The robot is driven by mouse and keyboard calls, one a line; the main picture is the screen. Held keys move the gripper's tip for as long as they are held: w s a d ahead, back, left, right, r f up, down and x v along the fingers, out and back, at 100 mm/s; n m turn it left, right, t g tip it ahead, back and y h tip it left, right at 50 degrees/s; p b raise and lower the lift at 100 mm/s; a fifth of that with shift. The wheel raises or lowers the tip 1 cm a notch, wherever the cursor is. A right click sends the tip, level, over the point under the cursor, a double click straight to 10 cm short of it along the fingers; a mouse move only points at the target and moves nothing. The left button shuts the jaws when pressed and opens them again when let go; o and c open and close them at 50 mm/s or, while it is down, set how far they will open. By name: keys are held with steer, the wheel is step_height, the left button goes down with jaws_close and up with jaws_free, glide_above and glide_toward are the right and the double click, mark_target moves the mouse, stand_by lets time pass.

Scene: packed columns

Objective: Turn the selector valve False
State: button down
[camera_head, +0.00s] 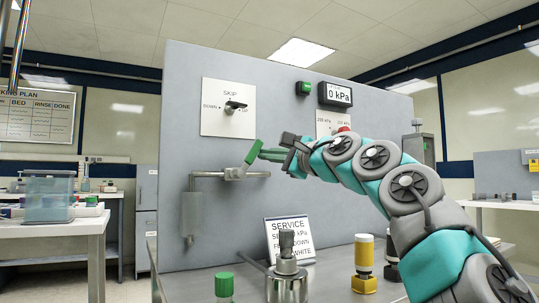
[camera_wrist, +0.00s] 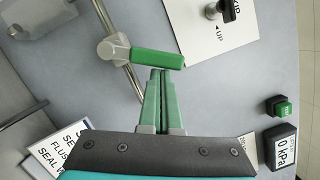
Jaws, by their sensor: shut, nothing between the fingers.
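A selector knob (camera_head: 234,106), dark with a pointer, sits on a white plate (camera_head: 215,123) marked SKIP and UP on the grey panel. Its handle (camera_wrist: 211,11) shows at the top of the wrist view, beside the word UP. Below it in the head view, a metal pipe (camera_head: 207,174) carries a valve with a green handle (camera_head: 253,152), which stands tilted. My gripper (camera_head: 262,155) has its green fingers closed together and empty. In the wrist view the fingertips (camera_wrist: 158,72) end right at the green handle (camera_wrist: 150,57); I cannot tell whether they touch.
A 0 kPa display (camera_head: 335,94) and a green button (camera_head: 303,88) are at the panel's upper right.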

steer(key=shift+s+a+r+n+p, duration=0.25)
steer(key=shift+r+n+p, duration=0.2)
steer(key=shift+n+p, duration=0.25)
steer(key=shift+s+a+r+n+p, duration=0.15)
steer(key=shift+a+r+n+p, duration=0.1)
steer(key=shift+r+n+p, duration=0.35)
steer(key=n+p, duration=0.1)
steer(key=a+n+g+p, duration=0.1)
steer(key=n, duration=0.1)
steer(key=shift+s+a+r+h, duration=0.1)
steer(key=shift+s+a+h, duration=0.05)
steer(key=shift+s+h, duration=0.2)
steer(key=shift+s+a, duration=0.1)
steer(key=shift+s, duration=0.05)
